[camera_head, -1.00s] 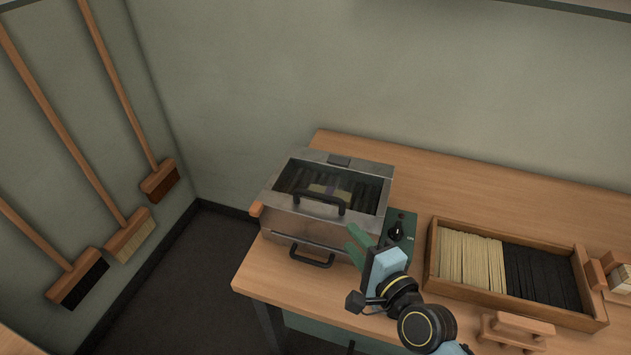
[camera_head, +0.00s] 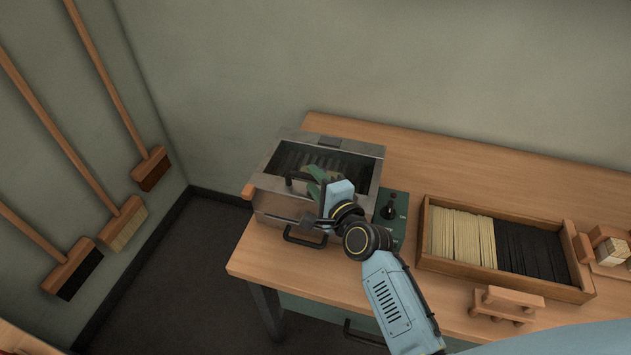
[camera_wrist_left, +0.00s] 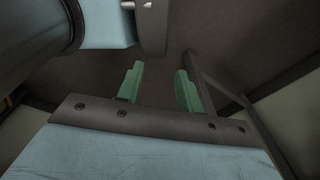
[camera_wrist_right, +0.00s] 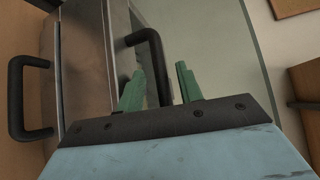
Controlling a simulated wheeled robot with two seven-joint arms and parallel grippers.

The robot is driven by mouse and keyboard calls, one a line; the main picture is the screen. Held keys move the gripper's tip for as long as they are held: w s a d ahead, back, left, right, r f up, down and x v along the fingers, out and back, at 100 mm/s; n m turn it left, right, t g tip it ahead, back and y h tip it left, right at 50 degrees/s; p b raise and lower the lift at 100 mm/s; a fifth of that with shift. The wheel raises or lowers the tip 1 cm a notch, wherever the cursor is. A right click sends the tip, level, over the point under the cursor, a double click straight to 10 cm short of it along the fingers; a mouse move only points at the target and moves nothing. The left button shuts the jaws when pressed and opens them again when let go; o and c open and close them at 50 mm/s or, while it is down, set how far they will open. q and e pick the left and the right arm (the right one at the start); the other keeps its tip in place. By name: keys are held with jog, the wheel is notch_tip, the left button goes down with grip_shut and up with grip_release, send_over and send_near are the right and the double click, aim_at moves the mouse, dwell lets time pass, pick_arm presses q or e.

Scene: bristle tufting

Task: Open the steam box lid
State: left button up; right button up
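The steam box (camera_head: 270,205) is a grey metal box at the back left corner of the table. Its lid (camera_head: 366,168) has a dark glass window and lies shut. The black lid handle (camera_head: 290,181) is partly hidden by my right gripper (camera_head: 312,183) in the head view. In the right wrist view, my right gripper (camera_wrist_right: 160,85) has its two green fingers apart, with the black lid handle (camera_wrist_right: 152,62) showing between them; I cannot tell whether they touch. My left gripper (camera_wrist_left: 158,85) is open and empty, seen only in the left wrist view.
A second black handle (camera_head: 304,239) sits low on the box front. A green control box with a black knob (camera_head: 389,210) stands right of it. A wooden tray (camera_head: 424,245) of pale and black bristles lies further right. Brooms (camera_head: 150,168) hang on the left wall.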

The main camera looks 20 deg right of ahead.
jog(key=shift+w, duration=0.1)
jog(key=shift+c, duration=0.5)
grip_shut()
pick_arm(q)
jog(key=shift+s+f, duration=0.1)
jog(key=shift+s, duration=0.6)
